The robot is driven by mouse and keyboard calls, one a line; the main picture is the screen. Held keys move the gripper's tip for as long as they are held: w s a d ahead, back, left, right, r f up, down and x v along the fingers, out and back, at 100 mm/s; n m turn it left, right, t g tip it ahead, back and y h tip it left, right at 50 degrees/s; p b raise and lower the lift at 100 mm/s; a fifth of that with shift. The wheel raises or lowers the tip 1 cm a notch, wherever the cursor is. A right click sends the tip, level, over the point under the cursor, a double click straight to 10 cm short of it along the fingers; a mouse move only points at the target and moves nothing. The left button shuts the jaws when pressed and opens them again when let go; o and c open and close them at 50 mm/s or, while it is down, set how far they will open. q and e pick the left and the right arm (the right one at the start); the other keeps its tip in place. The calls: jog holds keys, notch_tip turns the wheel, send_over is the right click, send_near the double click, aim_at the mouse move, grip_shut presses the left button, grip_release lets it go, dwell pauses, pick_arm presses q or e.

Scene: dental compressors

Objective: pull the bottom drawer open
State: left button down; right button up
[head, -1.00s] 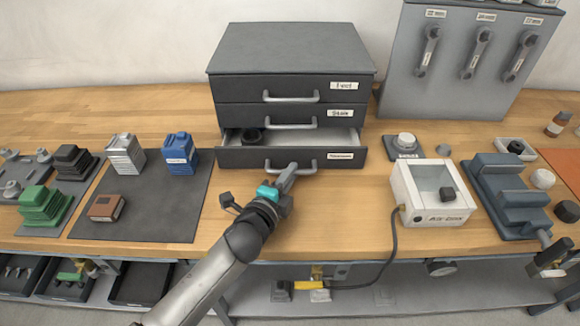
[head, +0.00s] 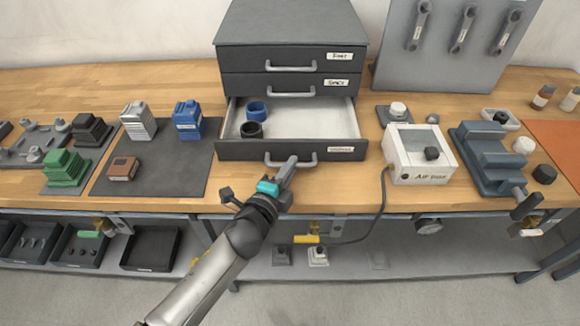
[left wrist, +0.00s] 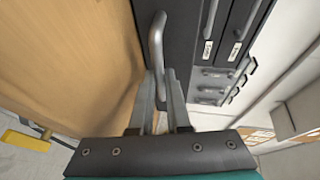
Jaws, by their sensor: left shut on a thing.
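The dark grey drawer cabinet stands at the back of the bench, and its bottom drawer (head: 235,152) is pulled part way out. A blue ring-shaped part (head: 257,110) and a black ring-shaped part (head: 251,129) lie inside it at the left. My left gripper (head: 288,168) is shut on the bottom drawer's handle (head: 307,159). In the left wrist view the two fingers (left wrist: 162,92) close around the grey handle (left wrist: 156,45). The upper two drawers are shut. My right gripper is not in view.
A white box marked as air (head: 418,155) and a blue-grey vise-like fixture (head: 485,150) stand right of the drawer. A dark mat (head: 150,175) with several blocks lies at the left. Bare bench lies before the drawer. A cable hangs from the white box.

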pick_arm(q)
jog(key=c, duration=1.2)
grip_release()
jog(key=shift+o, duration=0.2)
jog(key=p+v, duration=0.1)
jog(key=v, duration=1.4)
jog(key=shift+p, duration=0.4)
jog(key=shift+a, duration=0.1)
jog(key=s+a+f+n+g+y, duration=0.2)
jog(key=s+a+f+n, duration=0.1)
jog(key=f, duration=0.6)
jog(key=s+a+f+n+g+y, duration=0.1)
jog(key=s+a+f+n+g, duration=0.15)
jog(key=f, duration=0.55)
jog(key=s+a+f+n+g+y, duration=0.2)
jog(key=a+f+n, duration=0.15)
jog(key=f, duration=0.55)
jog(key=s+a+f+n+g, duration=0.1)
jog(key=s+f+n+g, duration=0.1)
jog(key=s, duration=0.6)
jog(key=s+a+f+n+g, duration=0.1)
jog(key=s+f+n+g, duration=0.1)
jog(key=s+f+n, duration=0.2)
jog(key=s+a+f+n+g+y, duration=0.1)
jog(key=s+f+n+g, duration=0.2)
jog(key=s+f, duration=0.5)
jog(key=s+n, duration=0.1)
jog(key=s, duration=0.3)
jog(key=shift+a+f, duration=0.25)
jog(key=shift+a, duration=0.15)
